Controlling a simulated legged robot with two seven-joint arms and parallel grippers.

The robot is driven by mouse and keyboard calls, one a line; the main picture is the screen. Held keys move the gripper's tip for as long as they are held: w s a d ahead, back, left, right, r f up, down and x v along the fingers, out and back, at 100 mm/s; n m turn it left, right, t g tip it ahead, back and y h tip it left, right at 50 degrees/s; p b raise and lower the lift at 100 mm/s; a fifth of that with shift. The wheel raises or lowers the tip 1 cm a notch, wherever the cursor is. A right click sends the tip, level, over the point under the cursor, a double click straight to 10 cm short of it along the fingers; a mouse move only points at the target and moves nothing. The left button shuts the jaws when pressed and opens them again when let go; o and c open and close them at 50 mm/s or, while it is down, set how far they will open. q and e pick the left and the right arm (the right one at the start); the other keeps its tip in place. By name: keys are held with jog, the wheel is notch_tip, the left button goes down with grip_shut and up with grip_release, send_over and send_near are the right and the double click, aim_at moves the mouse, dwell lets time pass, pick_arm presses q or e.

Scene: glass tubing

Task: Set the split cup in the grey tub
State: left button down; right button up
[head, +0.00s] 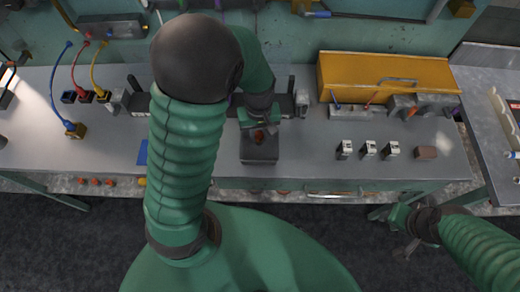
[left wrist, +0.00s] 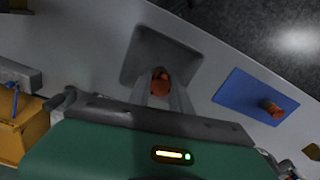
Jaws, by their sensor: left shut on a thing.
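My left gripper (head: 259,127) is shut on a small orange-red cup (left wrist: 160,86), between the two fingers in the left wrist view. A split in this cup cannot be made out. The grey tub (head: 260,157) is a dark square box near the bench's front edge, and it also shows in the left wrist view (left wrist: 140,67). The held cup is over the tub's area; its height above the floor of the tub is unclear. My right gripper (head: 405,228) hangs in front of the bench, away from the tub, its fingers too small to judge.
A blue mat (left wrist: 240,97) with another orange-red cup (left wrist: 272,107) lies beside the tub. Several small white-and-black blocks (head: 368,149) and a brown block (head: 426,153) stand to the right. A yellow box (head: 365,77) is behind.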

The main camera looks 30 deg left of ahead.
aim_at(261, 138)
pick_arm(q)
jog(key=f, duration=0.1)
jog(key=w+f, duration=0.1)
jog(key=f, duration=0.1)
jog(key=shift+d+f, duration=0.1)
jog(key=shift+f, duration=0.2)
jog(key=shift+s+f, duration=0.25)
jog(key=shift+f, duration=0.3)
jog(key=shift+s+f, duration=0.25)
jog(key=shift+f, duration=0.25)
jog(key=shift+s, duration=0.2)
jog(key=shift+w+f, duration=0.15)
jog(key=c, duration=1.2)
grip_release()
jog(key=shift+w+f, duration=0.1)
jog(key=shift+w, duration=0.1)
jog(key=shift+s, duration=0.15)
pick_arm(e)
jog(key=shift+w+d+f, duration=0.1)
jog(key=shift+w+f, duration=0.15)
jog(key=shift+f, duration=0.1)
